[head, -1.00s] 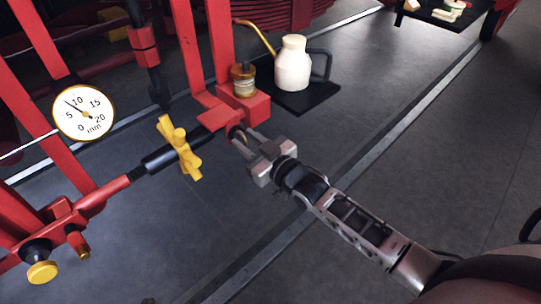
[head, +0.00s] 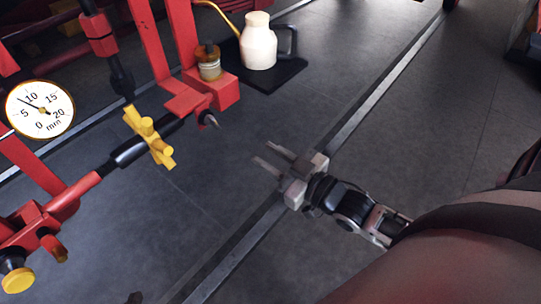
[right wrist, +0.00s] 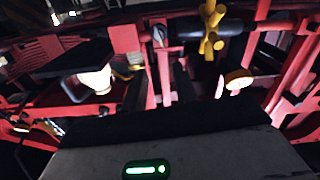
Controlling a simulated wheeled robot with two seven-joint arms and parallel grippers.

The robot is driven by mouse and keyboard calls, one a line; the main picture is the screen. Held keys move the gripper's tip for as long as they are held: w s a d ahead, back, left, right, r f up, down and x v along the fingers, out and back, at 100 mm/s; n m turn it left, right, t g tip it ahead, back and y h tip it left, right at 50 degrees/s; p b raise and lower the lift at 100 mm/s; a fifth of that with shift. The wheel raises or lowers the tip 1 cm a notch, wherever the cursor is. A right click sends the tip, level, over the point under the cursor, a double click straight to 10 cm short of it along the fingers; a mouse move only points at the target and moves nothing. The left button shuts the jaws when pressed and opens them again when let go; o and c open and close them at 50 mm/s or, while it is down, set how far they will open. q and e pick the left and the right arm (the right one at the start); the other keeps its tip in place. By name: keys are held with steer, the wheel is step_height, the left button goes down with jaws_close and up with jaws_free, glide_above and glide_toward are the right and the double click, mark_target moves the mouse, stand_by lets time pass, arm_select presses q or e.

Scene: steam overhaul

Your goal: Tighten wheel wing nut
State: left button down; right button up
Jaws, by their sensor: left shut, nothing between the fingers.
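The yellow wing nut (head: 149,136) sits around the dark middle part of a red and black spindle (head: 93,180). In the right wrist view the wing nut (right wrist: 211,28) shows near the top, right of centre. The spindle's pointed metal tip (head: 211,121) sticks out past a red block. My right gripper (head: 268,158) is open and empty, right of and below that tip, clear of the wing nut. Its dark fingers (right wrist: 160,85) also show in the right wrist view. Of my left gripper only a small dark tip (head: 134,298) shows at the bottom edge; the rest is out of frame.
A white oil can (head: 258,45) with a brass spout stands on a dark mat (head: 287,75). A round gauge (head: 40,109) is at the left. A brass-topped cup (head: 209,62) and a yellow knob (head: 18,281) are on the red frame.

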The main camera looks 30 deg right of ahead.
mark_target(213, 122)
steer(key=shift+w, duration=0.1)
steer(key=c, duration=0.4)
steer(key=shift+w+m+h, duration=0.3)
steer(key=shift+m, duration=0.7)
jaws_close()
steer(key=w+m+t+h, duration=0.2)
steer(key=w+m+h, duration=0.3)
steer(key=w+m, duration=1.1)
arm_select(q)
steer(key=shift+s+f, duration=0.15)
steer(key=shift+f, duration=0.1)
arm_select(e)
steer(key=shift+s+a+f+m, duration=0.35)
steer(key=shift+s+a, duration=0.1)
steer(key=shift+a, duration=0.15)
steer(key=shift+s+a+f+m, duration=0.2)
steer(key=shift+s+a+m, duration=0.1)
steer(key=shift+s+a, duration=0.25)
steer(key=shift+s+a+f+m, duration=0.3)
steer(key=shift+s+a+m, duration=0.1)
steer(key=shift+a, duration=0.2)
arm_select(q)
steer(key=shift+r, duration=0.1)
